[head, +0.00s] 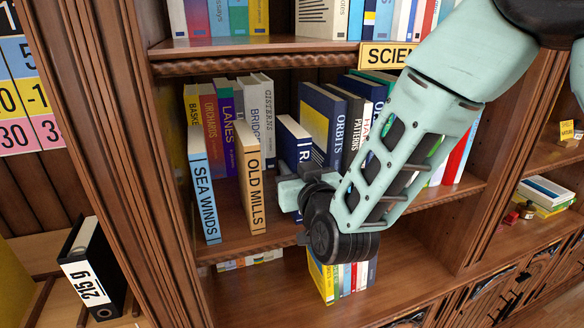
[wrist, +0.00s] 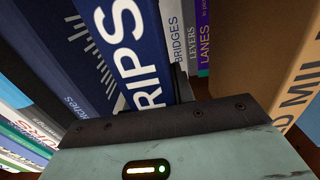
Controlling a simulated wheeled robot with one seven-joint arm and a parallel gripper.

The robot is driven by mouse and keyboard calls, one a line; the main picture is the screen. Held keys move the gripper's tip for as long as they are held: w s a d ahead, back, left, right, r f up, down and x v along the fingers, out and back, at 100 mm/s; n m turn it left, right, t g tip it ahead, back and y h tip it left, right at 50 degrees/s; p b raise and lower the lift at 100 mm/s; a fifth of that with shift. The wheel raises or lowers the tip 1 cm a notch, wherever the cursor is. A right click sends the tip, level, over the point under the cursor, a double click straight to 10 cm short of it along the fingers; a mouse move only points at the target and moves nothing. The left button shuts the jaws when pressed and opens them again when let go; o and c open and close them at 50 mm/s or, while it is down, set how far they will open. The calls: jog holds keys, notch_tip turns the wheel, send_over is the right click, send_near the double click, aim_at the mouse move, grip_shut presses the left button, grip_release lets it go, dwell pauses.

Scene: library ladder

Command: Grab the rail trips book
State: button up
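The rail trips book is navy with white spine letters. In the head view its top (head: 294,130) shows with one letter R, and my gripper (head: 300,176) hides its lower part. A dark finger (wrist: 184,84) of my gripper lies along the right side of this spine. The other finger is hidden in the wrist view. My gripper is at the book's front, around the spine; whether the fingers press on it is not clear.
Old Mills (head: 251,180) and Sea Winds (head: 204,190) stick out of the shelf to the left. Orbits (head: 322,125) stands to the right, behind my arm. The shelf above (head: 250,44) runs over the books. A yellow book (head: 320,276) is on the shelf below.

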grip_shut()
jog(key=shift+r, duration=0.1)
